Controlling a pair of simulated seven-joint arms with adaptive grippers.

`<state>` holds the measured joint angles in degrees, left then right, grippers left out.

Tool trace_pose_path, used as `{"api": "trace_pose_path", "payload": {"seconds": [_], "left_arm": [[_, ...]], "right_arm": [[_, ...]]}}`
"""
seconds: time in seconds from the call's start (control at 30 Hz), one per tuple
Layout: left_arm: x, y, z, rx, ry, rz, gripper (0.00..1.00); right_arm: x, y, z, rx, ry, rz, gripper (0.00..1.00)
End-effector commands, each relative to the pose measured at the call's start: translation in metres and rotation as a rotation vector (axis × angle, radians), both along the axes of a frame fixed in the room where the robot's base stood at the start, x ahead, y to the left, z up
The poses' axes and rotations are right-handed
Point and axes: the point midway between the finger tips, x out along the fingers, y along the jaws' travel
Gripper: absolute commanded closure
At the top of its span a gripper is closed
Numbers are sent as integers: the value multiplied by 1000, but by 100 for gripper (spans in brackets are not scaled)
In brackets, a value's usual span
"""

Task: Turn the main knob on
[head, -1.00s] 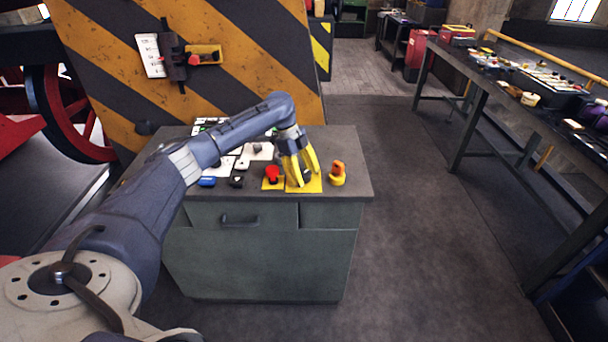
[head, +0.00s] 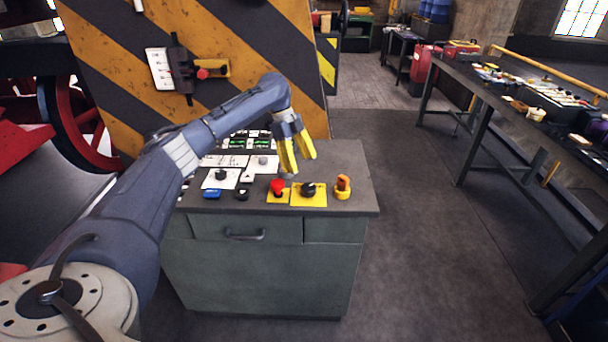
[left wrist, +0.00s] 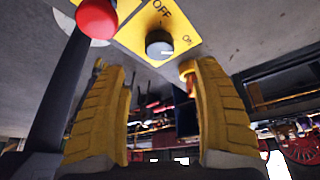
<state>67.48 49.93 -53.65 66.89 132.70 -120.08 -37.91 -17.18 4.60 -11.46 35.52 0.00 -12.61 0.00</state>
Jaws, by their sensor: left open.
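The main knob (head: 308,189) is a black round knob on a yellow plate (head: 321,203) on top of the grey control desk. In the left wrist view the knob (left wrist: 159,44) shows between the words OFF and ON on its plate. I cannot tell clearly which way it points. My left gripper (head: 298,163), with yellow fingers, hangs open above and just behind the knob, apart from it. Its open fingers (left wrist: 152,70) show empty in the left wrist view. My right gripper is in neither view.
A red mushroom button (head: 278,185) stands left of the knob, and an orange-and-yellow switch (head: 343,186) stands right of it. White panels with small controls (head: 221,177) lie further left. A striped yellow-black panel (head: 270,50) rises behind the desk (head: 270,265).

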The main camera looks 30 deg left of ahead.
Motion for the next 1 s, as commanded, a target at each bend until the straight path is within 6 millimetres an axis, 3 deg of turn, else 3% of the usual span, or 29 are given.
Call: {"api": "trace_pose_path", "payload": {"seconds": [0.23, 0.77, 0.87, 1.0], "left_arm": [[0, 8, 19, 1, 0, 0, 34], [0, 9, 22, 1, 1, 0, 34], [2, 4, 19, -4, 2, -4, 34], [11, -22, 7, -30, 5, -13, 34]], "right_arm": [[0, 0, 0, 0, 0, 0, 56], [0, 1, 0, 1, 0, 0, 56], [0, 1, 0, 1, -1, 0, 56], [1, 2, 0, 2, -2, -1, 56]]}}
